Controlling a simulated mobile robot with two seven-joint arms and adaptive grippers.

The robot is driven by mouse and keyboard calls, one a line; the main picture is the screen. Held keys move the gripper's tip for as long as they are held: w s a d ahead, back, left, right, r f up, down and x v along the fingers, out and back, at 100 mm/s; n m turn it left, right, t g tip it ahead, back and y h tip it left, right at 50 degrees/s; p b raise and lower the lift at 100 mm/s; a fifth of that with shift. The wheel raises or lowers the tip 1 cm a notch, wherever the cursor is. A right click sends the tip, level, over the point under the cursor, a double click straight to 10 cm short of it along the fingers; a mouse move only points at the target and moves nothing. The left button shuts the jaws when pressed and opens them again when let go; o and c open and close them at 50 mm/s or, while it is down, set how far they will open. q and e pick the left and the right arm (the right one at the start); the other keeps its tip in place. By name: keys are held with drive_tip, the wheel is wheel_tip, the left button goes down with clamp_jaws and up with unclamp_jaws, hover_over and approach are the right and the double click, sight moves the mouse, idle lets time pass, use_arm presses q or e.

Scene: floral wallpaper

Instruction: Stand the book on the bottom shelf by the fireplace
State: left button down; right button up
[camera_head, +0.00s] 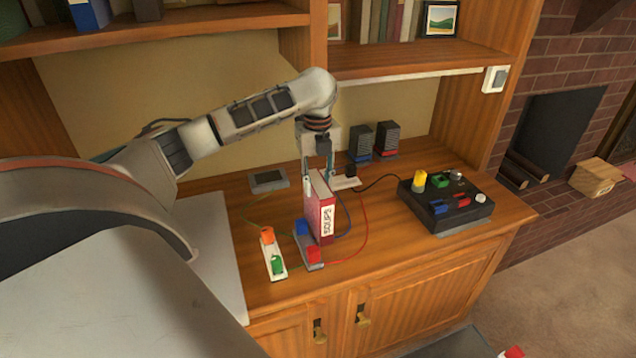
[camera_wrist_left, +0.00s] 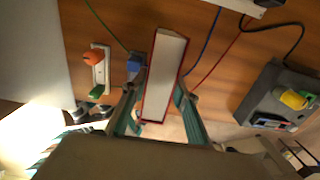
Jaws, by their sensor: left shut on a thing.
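A red book (camera_head: 323,212) with a white label reading "SOUPS" stands upright on the wooden cabinet top (camera_head: 400,260), in the middle of the head view. My left gripper (camera_head: 320,182) comes down on it from above, with its fingers around the book's upper part. In the left wrist view the book's pale page edge (camera_wrist_left: 163,75) shows between the two fingers (camera_wrist_left: 158,100), which are shut on it. Whether the book's lower edge touches the cabinet top is hard to tell. The lower shelf (camera_head: 415,62) at upper right holds several books. My right gripper is not in view.
A white strip with orange and green blocks (camera_head: 272,258) and a strip with blue and red blocks (camera_head: 310,252) lie close to the book. A black control box (camera_head: 445,205) with knobs stands right. Cables cross the top. The brick fireplace (camera_head: 555,130) is far right.

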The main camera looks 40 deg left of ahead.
use_arm(q)
drive_tip(key=c, duration=1.6)
unclamp_jaws()
drive_tip(key=shift+r, duration=0.1)
wheel_tip(320, 180, up, 12)
drive_tip(key=p, duration=0.4)
